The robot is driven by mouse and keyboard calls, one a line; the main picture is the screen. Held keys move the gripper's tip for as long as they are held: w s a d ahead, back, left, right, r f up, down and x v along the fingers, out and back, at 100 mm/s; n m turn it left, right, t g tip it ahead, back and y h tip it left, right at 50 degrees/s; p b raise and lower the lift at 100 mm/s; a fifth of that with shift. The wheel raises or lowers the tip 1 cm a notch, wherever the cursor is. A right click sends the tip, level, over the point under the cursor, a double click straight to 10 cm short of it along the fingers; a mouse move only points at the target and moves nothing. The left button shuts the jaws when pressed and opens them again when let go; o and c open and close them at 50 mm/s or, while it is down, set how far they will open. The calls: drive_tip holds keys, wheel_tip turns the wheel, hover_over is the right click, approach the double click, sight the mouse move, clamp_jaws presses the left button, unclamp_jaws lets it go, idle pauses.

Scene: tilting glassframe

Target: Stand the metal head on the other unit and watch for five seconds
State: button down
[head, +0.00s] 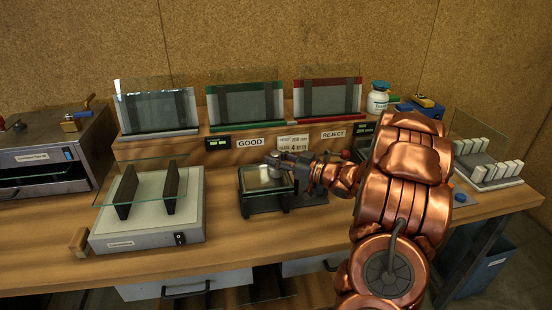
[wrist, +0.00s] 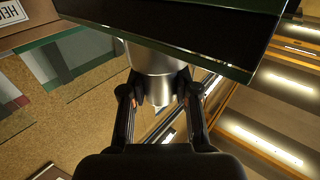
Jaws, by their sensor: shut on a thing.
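My gripper (head: 288,163) is above a small dark unit with a pale glassy top (head: 268,182) at the middle of the bench. In the wrist view my gripper (wrist: 160,98) is shut on a silver metal cylinder, the metal head (wrist: 157,72). A dark slab with a green edge (wrist: 190,25) fills the top of that view and covers the cylinder's upper end. I cannot tell whether the head touches the small unit. Another unit, a light grey box (head: 145,238) with a black switch, stands to the left. Two dark uprights on it carry a tilted glass sheet (head: 140,180).
Three racks with glass panes stand at the back, one plain (head: 158,110), one green marked GOOD (head: 245,104), one red marked REJECT (head: 328,97). A metal oven-like box (head: 50,155) is far left. A white jar (head: 378,98) and a tray of white blocks (head: 487,172) are right.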

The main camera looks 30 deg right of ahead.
drive_tip(key=shift+f, duration=0.15)
drive_tip(key=c, duration=0.9)
unclamp_jaws()
drive_tip(key=shift+o, duration=0.2)
drive_tip(key=shift+s+d, duration=0.1)
drive_tip(key=b+v, duration=0.2)
drive_tip(key=v, duration=0.9)
drive_tip(key=shift+s, duration=0.35)
drive_tip(key=shift+d, duration=0.1)
